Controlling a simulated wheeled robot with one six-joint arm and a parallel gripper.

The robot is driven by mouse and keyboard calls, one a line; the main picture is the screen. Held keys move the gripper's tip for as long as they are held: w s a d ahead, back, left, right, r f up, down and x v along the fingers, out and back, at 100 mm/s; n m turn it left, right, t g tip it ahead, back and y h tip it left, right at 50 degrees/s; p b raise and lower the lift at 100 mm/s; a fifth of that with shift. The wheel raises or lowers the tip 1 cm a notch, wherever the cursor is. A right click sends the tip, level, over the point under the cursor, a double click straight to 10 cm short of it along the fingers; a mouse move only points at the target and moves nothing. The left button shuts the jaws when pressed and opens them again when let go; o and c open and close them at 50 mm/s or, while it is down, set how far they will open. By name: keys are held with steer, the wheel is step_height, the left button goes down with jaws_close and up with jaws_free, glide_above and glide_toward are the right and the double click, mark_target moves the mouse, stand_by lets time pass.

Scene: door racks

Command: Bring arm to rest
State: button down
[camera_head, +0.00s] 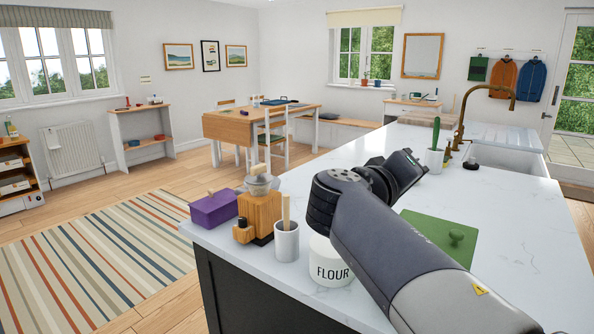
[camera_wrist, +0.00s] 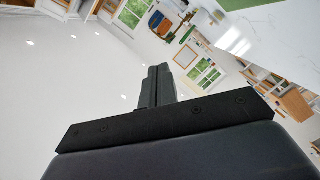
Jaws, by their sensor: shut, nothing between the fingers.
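My arm reaches in from the lower right of the head view, over the white kitchen island (camera_head: 330,185). My gripper (camera_head: 413,160) is at its far end, raised above the counter and apart from the things on it. In the wrist view my gripper (camera_wrist: 157,75) shows dark fingers pressed together with nothing between them. The wrist view is tipped, with the ceiling filling its left part. Part of the white flour jar (camera_head: 330,262) and part of the green board (camera_head: 440,236) are hidden behind my arm.
A brass tap (camera_head: 462,118) rises by the sink (camera_head: 505,158). Open floor and a striped rug (camera_head: 95,260) lie left.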

steer(key=shift+w+a+r+n+h+p, duration=0.1)
steer(key=shift+w+a+n+h+p, duration=0.1)
steer(key=shift+w+a+n+p, duration=0.85)
steer(key=shift+w+a+r+n+h+p, duration=0.15)
steer(key=shift+a+n+p, duration=0.35)
steer(key=shift+p, duration=1.15)
steer(key=shift+s+f, duration=0.1)
